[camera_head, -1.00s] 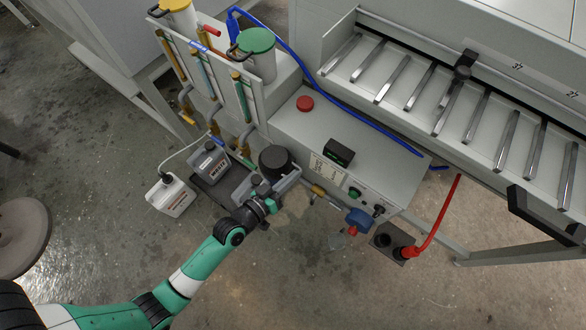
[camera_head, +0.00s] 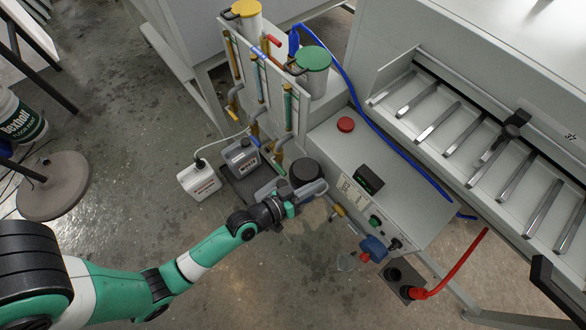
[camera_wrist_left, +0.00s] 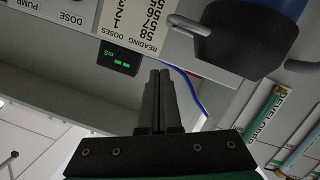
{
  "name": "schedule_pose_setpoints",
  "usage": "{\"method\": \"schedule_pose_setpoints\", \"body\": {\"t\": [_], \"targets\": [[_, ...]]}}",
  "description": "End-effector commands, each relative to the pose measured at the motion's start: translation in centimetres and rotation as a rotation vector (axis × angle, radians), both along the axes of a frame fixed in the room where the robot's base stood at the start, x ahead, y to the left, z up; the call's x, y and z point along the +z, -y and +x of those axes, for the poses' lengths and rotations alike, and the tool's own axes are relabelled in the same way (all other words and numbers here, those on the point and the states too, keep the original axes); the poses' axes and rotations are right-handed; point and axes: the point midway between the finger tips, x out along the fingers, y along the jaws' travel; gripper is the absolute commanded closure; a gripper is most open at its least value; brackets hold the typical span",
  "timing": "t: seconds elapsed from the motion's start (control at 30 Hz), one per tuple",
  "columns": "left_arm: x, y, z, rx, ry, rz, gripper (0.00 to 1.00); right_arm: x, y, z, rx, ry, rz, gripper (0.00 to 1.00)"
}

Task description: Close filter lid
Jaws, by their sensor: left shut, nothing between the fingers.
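What looks like the filter lid is a round black cap (camera_head: 306,172) beside the grey control box in the head view. A grey housing or handle curves around its near side. In the left wrist view, a dark round body with grey handle ends (camera_wrist_left: 245,35) shows at upper right; it appears to be the same part. My left gripper (camera_head: 289,202) is just in front of the cap, on its near side. In the left wrist view its fingers (camera_wrist_left: 160,72) are together and empty, apart from the dark body. Contact cannot be told from the head view. My right gripper is not in view.
The control box has a red button (camera_head: 345,124) and a green display (camera_head: 369,179). A grey waste canister (camera_head: 241,157) and a white canister (camera_head: 199,180) stand left of the cap.

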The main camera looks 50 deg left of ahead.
Motion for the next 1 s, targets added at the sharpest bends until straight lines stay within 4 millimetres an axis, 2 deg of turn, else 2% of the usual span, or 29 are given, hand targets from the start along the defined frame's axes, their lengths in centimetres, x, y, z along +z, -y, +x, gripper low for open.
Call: {"method": "schedule_pose_setpoints", "body": {"t": [0.03,0.2,0.4,0.87,0.97,1.0], "targets": [[-0.1,0.1,-1.8,0.0,-0.012,-0.002,1.0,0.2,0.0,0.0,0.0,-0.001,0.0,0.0],[0.7,0.1,-6.0,0.001,-0.01,-0.001,1.0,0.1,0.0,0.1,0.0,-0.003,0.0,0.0],[1.4,0.2,-8.7,0.001,-0.008,-0.001,1.0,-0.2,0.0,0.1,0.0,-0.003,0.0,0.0],[1.7,0.2,-9.0,-0.001,-0.006,0.0,1.0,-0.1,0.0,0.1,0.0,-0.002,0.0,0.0],[3.4,0.4,-8.3,-0.009,0.014,0.003,1.0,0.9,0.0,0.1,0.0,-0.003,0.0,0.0],[4.7,0.5,-7.3,-0.015,0.04,0.006,1.0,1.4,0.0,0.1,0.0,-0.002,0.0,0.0]]}}
